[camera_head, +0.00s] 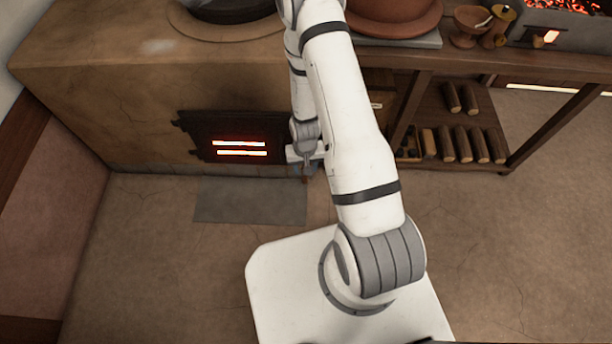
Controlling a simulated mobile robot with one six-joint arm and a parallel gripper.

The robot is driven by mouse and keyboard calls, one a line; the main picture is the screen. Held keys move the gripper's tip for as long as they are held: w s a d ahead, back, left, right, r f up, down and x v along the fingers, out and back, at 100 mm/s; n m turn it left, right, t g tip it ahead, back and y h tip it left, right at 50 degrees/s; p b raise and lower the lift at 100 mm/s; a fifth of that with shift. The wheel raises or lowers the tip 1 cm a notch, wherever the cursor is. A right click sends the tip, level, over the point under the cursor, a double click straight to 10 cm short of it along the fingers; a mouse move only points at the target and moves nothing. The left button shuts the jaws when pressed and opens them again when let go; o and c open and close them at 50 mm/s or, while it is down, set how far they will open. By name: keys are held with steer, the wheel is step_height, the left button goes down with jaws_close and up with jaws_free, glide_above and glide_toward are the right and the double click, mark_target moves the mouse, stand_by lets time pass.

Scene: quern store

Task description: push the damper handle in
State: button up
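My gripper (306,167) is low at the front of the clay stove (130,115), just right of the dark iron fire door (205,130). It is small and partly behind my own arm, so I cannot tell whether its fingers are open or shut. The fire door is closed, with two glowing slots. I cannot make out the damper handle; it may be hidden behind my arm or gripper. I cannot tell whether the gripper touches anything.
A grey floor plate (250,201) lies before the fire door. On the right, a wooden bench (440,62) carries bowls (472,18) and a brazier (575,32). Several logs (462,143) lie on its lower shelf. Open floor (500,250) extends at right and left.

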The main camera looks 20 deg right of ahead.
step_height(320, 180, down, 5)
steer(key=shift+f+b, duration=0.2)
steer(key=shift+b, duration=0.55)
jaws_close()
